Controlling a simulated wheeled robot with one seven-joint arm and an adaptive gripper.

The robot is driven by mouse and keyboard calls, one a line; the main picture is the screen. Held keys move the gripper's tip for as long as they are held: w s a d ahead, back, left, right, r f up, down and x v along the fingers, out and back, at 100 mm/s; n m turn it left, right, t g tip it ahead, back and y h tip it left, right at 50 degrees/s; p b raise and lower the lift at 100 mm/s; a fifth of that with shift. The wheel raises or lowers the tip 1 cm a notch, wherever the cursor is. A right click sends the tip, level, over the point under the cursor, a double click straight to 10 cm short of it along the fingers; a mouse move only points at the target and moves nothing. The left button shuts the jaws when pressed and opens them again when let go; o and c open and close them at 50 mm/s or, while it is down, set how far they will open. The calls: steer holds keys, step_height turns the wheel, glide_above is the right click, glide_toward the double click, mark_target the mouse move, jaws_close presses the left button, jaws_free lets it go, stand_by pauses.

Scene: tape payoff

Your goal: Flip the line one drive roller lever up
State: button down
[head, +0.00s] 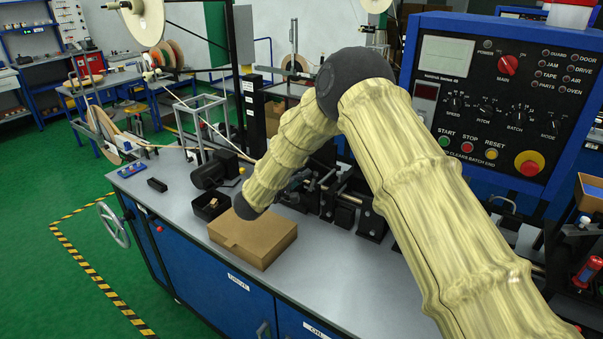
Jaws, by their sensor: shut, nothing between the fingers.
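My arm crosses the middle of the head view and ends in a dark rounded joint above a cardboard box (255,238). My gripper cannot be made out; its fingers do not show past that joint. The line's dark roller machinery (345,205) stands on the grey bench (330,290), partly hidden behind my arm. A black motor-like unit (208,176) sits on the bench to the left of my arm. I cannot pick out the drive roller lever, nor tell whether it is up or down.
A blue control panel (445,90) with knobs and START, STOP and RESET buttons stands behind my arm at right. A small black bin (211,205) sits beside the cardboard box. A handwheel (113,225) sticks out at the bench's left end. The bench front is clear.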

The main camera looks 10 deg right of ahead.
steer(key=s+a+r+b, duration=0.2)
steer(key=s+a, duration=0.2)
steer(key=a, duration=0.6)
steer(key=shift+s+a+b, duration=0.25)
steer(key=shift+s+b, duration=0.05)
steer(key=shift+s, duration=0.1)
